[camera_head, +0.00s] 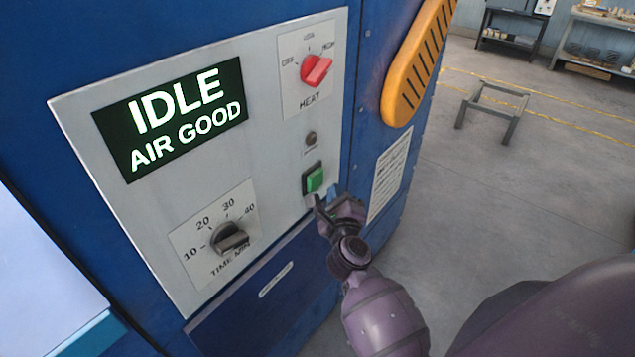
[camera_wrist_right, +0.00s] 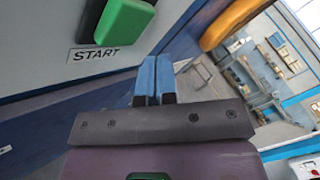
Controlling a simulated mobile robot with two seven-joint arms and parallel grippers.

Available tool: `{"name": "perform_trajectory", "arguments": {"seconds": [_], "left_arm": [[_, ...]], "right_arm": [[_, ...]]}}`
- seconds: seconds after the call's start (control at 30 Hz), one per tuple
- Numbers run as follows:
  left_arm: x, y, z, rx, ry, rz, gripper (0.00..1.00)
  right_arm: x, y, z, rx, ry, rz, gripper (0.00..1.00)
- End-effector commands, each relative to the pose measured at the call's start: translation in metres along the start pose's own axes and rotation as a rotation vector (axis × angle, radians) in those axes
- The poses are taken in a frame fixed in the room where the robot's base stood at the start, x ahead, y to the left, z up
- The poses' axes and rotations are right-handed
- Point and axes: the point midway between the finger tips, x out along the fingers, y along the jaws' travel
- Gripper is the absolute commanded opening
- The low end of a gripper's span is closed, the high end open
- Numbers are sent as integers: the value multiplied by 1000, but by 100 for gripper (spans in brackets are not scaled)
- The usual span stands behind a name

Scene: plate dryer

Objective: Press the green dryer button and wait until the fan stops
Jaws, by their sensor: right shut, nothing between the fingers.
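The green button (camera_head: 314,180) sits in a dark frame on the light grey control panel (camera_head: 165,185) of the blue dryer. It also shows at the top of the right wrist view (camera_wrist_right: 123,17), above a START label (camera_wrist_right: 93,54). The display (camera_head: 170,118) reads IDLE, AIR GOOD. My right gripper (camera_head: 325,200) is shut and empty, its blue fingertips just below and right of the button. In the right wrist view the fingers (camera_wrist_right: 153,75) are together and look apart from the button. No fan shows. My left gripper is not in view.
A red heat knob (camera_head: 316,70) and a dark time knob (camera_head: 230,238) are on the panel. An orange slotted handle (camera_head: 417,65) sticks out at the upper right of the dryer. Open grey floor (camera_head: 480,200) lies right, with a low metal frame (camera_head: 493,105) and shelves behind.

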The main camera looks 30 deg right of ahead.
Motion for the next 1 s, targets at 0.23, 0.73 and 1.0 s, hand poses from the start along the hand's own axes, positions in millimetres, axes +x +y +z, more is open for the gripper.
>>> {"name": "perform_trajectory", "arguments": {"seconds": [0.23,0.73,1.0], "left_arm": [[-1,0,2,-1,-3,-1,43],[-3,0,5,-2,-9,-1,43],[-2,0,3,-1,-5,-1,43]], "right_arm": [[9,6,7,-1,0,0,0],[9,6,7,-1,0,-1,0],[9,6,7,-1,0,-1,0]]}}
